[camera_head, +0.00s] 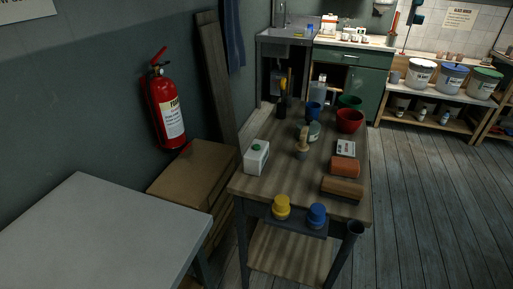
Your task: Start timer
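On the wooden worktable (268,190), a white box with a green spot on top (256,157) stands at the near left corner. A small flat white device with a dark face (346,148) lies near the right edge of the same table. I cannot tell for certain which of the two is the timer, and no reading can be made out on either. My gripper is not in view.
Orange (344,167) and brown (342,188) blocks, a red bowl (349,121) and a wooden tool (302,145) share the worktable. Yellow (281,207) and blue (317,215) knobbed pieces sit at its front. A pale table (100,235) stands left; floor (430,210) is clear right.

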